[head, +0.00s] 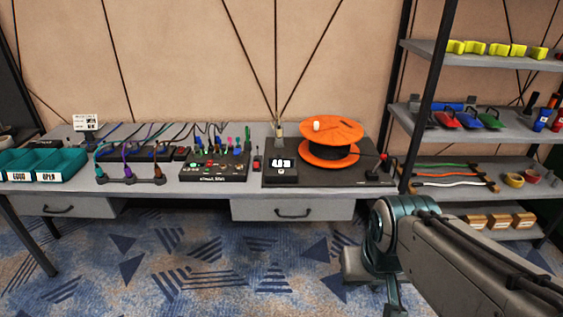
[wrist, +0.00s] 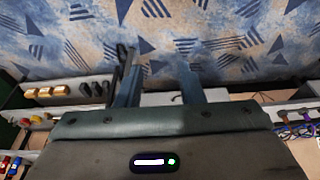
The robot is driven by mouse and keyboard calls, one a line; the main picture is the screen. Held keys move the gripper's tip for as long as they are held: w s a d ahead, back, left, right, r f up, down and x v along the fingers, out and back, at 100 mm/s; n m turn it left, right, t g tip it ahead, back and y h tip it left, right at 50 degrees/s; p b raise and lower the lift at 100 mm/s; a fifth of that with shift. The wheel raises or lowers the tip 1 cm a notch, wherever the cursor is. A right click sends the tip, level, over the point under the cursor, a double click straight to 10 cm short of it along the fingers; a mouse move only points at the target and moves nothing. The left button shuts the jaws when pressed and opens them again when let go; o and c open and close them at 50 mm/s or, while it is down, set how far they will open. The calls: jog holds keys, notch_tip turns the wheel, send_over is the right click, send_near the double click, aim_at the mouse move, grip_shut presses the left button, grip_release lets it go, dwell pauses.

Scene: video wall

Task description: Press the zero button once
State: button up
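No button marked zero can be made out. A black box with white display characters (head: 282,172) stands at the front of a dark mat on the table, beside an orange reel (head: 331,133). A small black unit with a red top (head: 257,163) is left of it. A panel with several coloured buttons (head: 214,166) lies further left. My gripper (wrist: 159,75) shows two fingers apart with nothing between them, over the carpet. In the head view my arm is at the lower right, in front of the table and apart from it; the fingertips are not clear there.
The grey table (head: 210,188) has drawers below. Teal bins (head: 60,160) and cables stand at its left. A shelf rack (head: 470,125) with clamps, tools and small boxes stands at the right, close to my arm. The carpet (head: 200,265) before the table is clear.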

grip_shut()
dwell(1.5)
